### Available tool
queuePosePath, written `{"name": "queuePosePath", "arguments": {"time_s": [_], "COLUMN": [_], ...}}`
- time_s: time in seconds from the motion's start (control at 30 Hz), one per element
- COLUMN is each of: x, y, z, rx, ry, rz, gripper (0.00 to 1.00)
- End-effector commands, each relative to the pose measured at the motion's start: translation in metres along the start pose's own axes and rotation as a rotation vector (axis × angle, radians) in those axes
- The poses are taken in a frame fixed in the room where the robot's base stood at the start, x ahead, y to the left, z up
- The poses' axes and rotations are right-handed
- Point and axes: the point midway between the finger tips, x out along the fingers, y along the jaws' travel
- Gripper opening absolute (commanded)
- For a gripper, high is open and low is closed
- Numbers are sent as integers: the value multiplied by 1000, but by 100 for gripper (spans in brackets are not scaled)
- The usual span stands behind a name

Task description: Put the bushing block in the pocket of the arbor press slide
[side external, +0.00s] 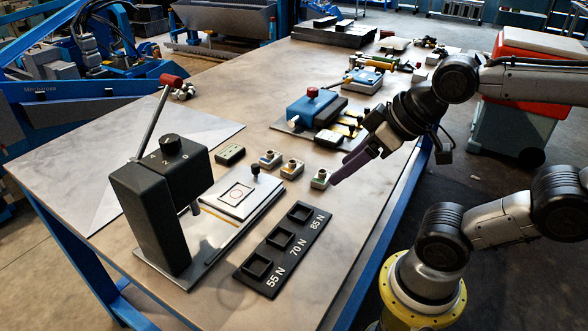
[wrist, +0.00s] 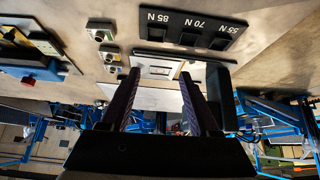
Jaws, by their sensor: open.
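Three small grey blocks with round tops stand in a row on the table: a near one (side external: 320,179), a middle one (side external: 292,169) and a far one (side external: 270,158). I cannot tell which is the bushing block. They also show at the left of the wrist view, one of them at its upper left (wrist: 101,32). The arbor press (side external: 160,205) is black with a red-tipped lever.
A black tray (side external: 262,262) with three square recesses marked 55 N, 70 N and 85 N lies in front of the slide. A small dark box (side external: 231,153) lies behind the slide. A blue fixture (side external: 313,108) stands farther back. The table's front right is bare.

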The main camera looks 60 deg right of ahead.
Motion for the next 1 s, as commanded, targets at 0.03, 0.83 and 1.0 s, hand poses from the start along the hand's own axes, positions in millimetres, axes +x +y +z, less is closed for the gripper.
{"name": "queuePosePath", "arguments": {"time_s": [0.03,0.83,1.0], "x": [2,86,108], "y": [-4,82,76], "z": [-14,-22,7], "rx": [1,373,329], "ry": [64,615,542], "rz": [-20,419,424], "gripper": [62,62,62]}}
